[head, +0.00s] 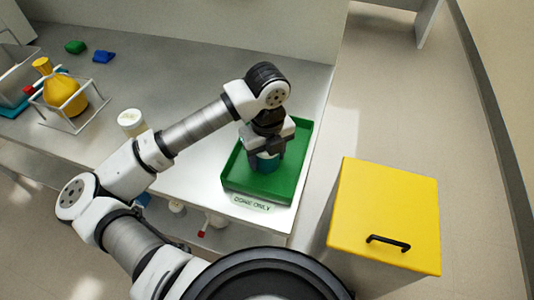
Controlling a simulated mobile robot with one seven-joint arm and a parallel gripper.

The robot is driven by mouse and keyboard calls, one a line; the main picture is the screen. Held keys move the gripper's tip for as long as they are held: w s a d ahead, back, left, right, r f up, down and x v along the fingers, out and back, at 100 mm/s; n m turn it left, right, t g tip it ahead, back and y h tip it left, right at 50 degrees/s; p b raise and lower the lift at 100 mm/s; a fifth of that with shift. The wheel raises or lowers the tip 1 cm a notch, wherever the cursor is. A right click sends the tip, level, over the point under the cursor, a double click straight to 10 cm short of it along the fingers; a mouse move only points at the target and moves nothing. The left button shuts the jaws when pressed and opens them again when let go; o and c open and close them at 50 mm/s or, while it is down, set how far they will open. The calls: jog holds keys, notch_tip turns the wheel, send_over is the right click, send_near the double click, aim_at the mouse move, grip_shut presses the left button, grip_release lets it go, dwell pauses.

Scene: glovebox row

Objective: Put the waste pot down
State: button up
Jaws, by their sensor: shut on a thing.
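The waste pot (266,164) shows as a teal, round-sided pot, mostly hidden under my gripper (267,152). My gripper points down and is shut on the pot. Both are over the green tray (238,179) at the right end of the steel bench. The pot appears upright. I cannot tell whether its base touches the tray floor. The rest of the tray looks empty, though my arm hides part of it.
A label (251,203) sits at the tray's front. A white-lidded jar (131,121) stands left of my arm. A yellow flask (62,92) stands in a wire frame at the left. A yellow-lidded bin (385,212) stands right of the bench. Floor beyond is clear.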

jog(key=shift+f, duration=0.2)
jog(key=o, duration=1.1)
jog(key=shift+r, duration=0.1)
notch_tip(320, 180, up, 12)
jog(key=shift+r, duration=0.15)
